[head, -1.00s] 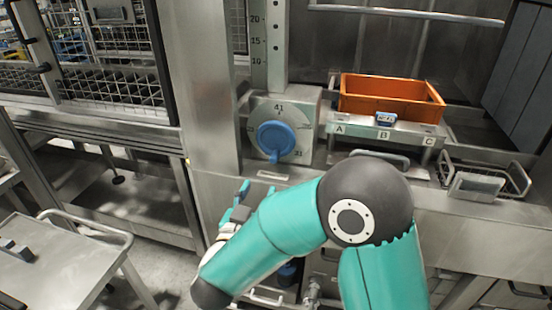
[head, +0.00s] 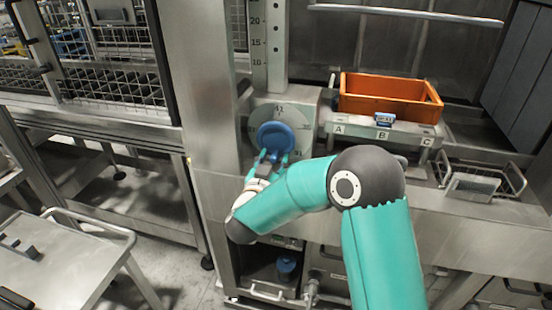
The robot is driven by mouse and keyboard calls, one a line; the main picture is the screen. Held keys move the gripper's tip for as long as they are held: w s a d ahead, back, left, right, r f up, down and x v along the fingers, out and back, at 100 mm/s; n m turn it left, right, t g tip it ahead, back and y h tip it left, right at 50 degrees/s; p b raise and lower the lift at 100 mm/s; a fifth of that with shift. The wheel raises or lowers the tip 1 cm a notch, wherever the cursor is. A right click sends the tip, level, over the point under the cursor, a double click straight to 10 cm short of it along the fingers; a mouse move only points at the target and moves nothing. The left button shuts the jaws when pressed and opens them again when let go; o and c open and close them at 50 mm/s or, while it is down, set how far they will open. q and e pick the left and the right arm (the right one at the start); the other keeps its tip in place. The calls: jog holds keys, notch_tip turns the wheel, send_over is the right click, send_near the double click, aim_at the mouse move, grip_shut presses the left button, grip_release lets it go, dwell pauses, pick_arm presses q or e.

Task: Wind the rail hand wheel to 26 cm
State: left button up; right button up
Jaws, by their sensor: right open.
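The blue rail hand wheel (head: 277,138) sits on a round grey dial on a steel box. The number at the top of the dial looks like 41 or 42, too small to be sure. Above it a vertical rail scale (head: 257,40) shows 20, 15 and 10. My right gripper (head: 270,158) is at the lower edge of the wheel, its teal fingers open and pointing up at it. The wheel's lower part and handle are partly hidden by the fingers, and I cannot tell whether they touch. My left gripper is not in view.
An orange crate (head: 388,98) stands on a steel shelf marked A, B and C, right of the wheel. A wire basket (head: 482,182) is further right. A steel cart (head: 65,260) stands at the lower left, and a mesh-doored cabinet (head: 105,60) at the upper left.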

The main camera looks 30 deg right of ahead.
grip_shut()
jog(key=shift+d, duration=0.15)
jog(key=shift+f+b, duration=0.1)
jog(key=shift+b, duration=0.2)
jog(key=m+b, duration=0.1)
jog(key=b, duration=0.1)
jog(key=w+a+m+b, duration=0.1)
jog(key=m+b, duration=0.1)
jog(key=b, duration=0.1)
jog(key=shift+f, duration=0.15)
jog(key=shift+w+a+r+m+b, duration=0.1)
jog(key=shift+a+r+m+b, duration=0.05)
jog(key=shift+m+b, duration=0.5)
jog(key=shift+w+a+r+m+b, duration=0.1)
jog(key=shift+a+r+m+b, duration=0.05)
jog(key=shift+m+b, duration=0.5)
